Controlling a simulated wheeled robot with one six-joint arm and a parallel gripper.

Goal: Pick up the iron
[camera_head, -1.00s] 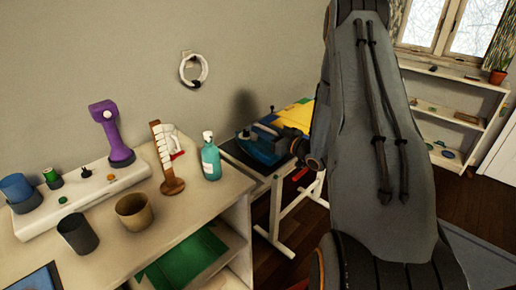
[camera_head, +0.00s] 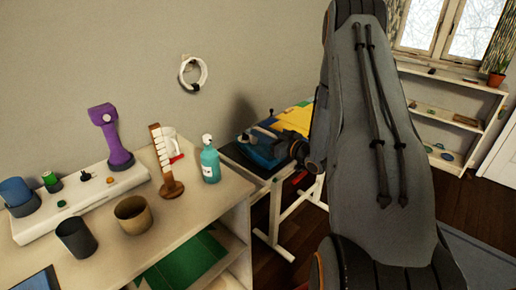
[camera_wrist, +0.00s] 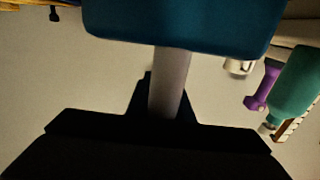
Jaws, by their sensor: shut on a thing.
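The iron (camera_head: 262,152) is blue with dark parts and shows left of my arm in the head view, at the table by the wall. In the wrist view the blue body of the iron (camera_wrist: 185,28) fills the top middle, and a grey bar runs from it down into my dark gripper (camera_wrist: 168,100). My gripper is shut on the iron. In the head view my gripper (camera_head: 292,150) is at the iron's right side, partly hidden by my arm. I cannot tell whether the iron touches the table.
A white-legged table (camera_head: 278,208) stands under the iron, with yellow cloth (camera_head: 296,118) behind. A teal bottle (camera_head: 210,163), a purple object (camera_head: 115,140), a wooden stand (camera_head: 168,165) and cups (camera_head: 134,215) stand on the left shelf. A shelf unit (camera_head: 455,112) stands at the right.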

